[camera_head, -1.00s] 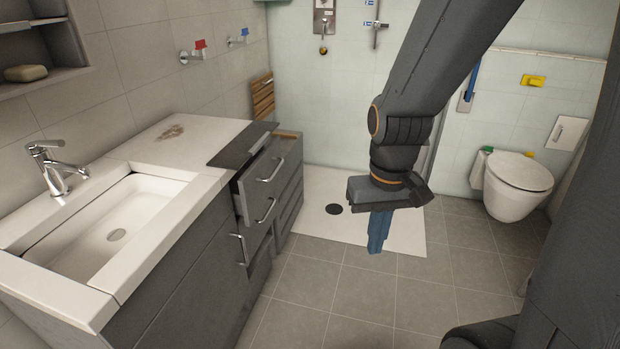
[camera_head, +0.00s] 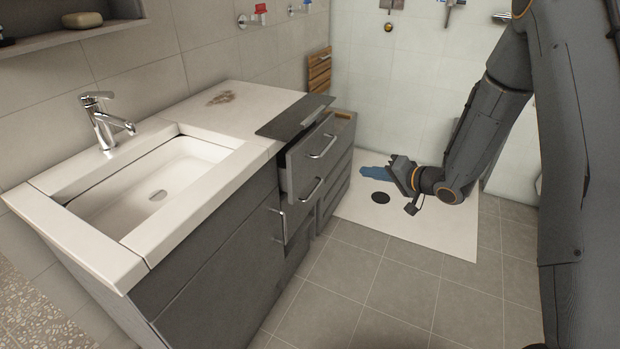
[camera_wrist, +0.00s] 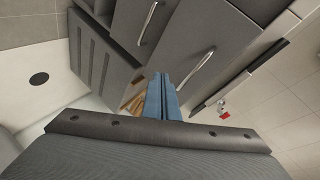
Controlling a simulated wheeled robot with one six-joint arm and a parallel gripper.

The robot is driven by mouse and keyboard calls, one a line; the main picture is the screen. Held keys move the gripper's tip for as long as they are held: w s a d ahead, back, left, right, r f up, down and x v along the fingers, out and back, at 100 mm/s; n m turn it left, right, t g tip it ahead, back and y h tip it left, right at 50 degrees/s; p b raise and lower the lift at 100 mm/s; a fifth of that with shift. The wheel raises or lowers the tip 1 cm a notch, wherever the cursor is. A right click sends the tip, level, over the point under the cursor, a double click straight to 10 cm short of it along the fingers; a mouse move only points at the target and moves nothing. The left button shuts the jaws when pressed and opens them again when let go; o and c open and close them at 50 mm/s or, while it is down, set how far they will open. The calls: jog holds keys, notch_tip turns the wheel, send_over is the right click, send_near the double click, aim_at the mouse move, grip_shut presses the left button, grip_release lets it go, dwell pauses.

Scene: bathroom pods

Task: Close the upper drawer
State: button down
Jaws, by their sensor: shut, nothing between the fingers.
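The upper drawer (camera_head: 306,158) is a grey drawer with a bar handle, pulled partly out of the vanity under the dark counter panel. Its front and handle also show in the wrist view (camera_wrist: 215,42). My gripper (camera_head: 367,171) has blue fingers and is shut and empty. In the head view it is to the right of the drawers, over the shower floor, pointing left. In the wrist view the fingers (camera_wrist: 160,88) overlap the edge of the drawer front; I cannot tell whether they touch it.
A second handled drawer front (camera_head: 306,200) is below. The white basin (camera_head: 165,190) is at the left. The tiled floor (camera_head: 350,280) in front is clear.

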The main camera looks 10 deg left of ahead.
jog(key=s+a+f+m+g+y+b, duration=0.1)
jog(key=s+a+f+g+y, duration=0.2)
jog(key=s+y, duration=0.35)
jog(key=p, duration=0.1)
send_near(300, 172)
jog(key=shift+y, duration=0.25)
jog(key=x, duration=0.6)
jog(key=shift+a+f, duration=0.15)
jog(key=shift+f, duration=0.2)
jog(key=shift+w, duration=0.1)
jog(key=b+x, duration=0.1)
jog(key=x, duration=0.4)
jog(key=shift+w, duration=0.1)
jog(key=shift+a+r, duration=0.1)
